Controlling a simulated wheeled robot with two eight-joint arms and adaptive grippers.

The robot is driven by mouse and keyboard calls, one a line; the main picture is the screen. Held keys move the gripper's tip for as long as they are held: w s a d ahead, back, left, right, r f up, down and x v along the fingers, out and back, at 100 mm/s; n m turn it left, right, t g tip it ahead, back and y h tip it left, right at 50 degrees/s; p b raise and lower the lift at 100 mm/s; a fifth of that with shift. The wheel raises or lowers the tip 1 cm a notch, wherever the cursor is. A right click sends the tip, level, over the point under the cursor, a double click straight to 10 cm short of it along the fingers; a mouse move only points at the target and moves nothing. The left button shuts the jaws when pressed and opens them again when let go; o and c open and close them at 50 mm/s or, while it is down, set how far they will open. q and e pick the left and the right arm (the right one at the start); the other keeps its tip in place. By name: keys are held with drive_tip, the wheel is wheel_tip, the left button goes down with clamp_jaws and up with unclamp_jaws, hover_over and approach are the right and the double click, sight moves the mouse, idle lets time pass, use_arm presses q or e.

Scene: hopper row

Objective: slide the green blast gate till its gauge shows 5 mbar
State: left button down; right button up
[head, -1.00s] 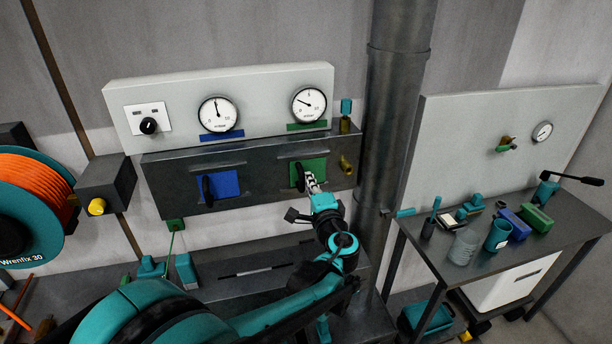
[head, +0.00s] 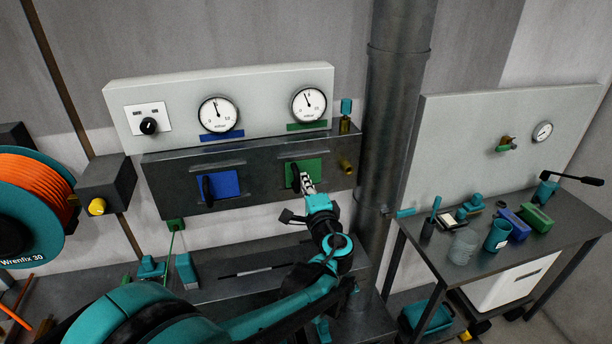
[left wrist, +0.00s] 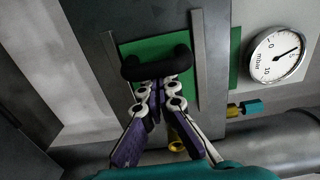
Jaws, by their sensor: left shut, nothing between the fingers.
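The green blast gate (head: 313,170) is a green plate in the dark duct, with a black handle (head: 295,179) at its left side. The handle shows as a black bar in the left wrist view (left wrist: 157,63). My left gripper (head: 306,182) is shut and empty, its fingertips (left wrist: 159,82) at the handle's right side, seemingly touching it. Above, the gauge (head: 309,104) with a green label (head: 307,125) has its needle pointing up and slightly left, close to mid-scale. The same gauge shows sideways in the left wrist view (left wrist: 278,55). My right gripper is not in view.
A blue gate (head: 224,184) with its own black handle and gauge (head: 218,115) sits left on the same duct. A brass fitting (head: 346,165) sticks out at the duct's right end. A thick pipe (head: 391,130) stands right of it.

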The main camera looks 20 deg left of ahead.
use_arm(q)
drive_tip(key=shift+s+a, duration=0.2)
drive_tip(key=shift+a, duration=0.05)
idle(0.8)
drive_tip(key=d+v, duration=0.1)
drive_tip(key=v, duration=0.7)
drive_tip(key=shift+w+p, duration=0.4)
drive_tip(key=shift+w, duration=0.05)
drive_tip(key=shift+d, duration=0.1)
idle(0.4)
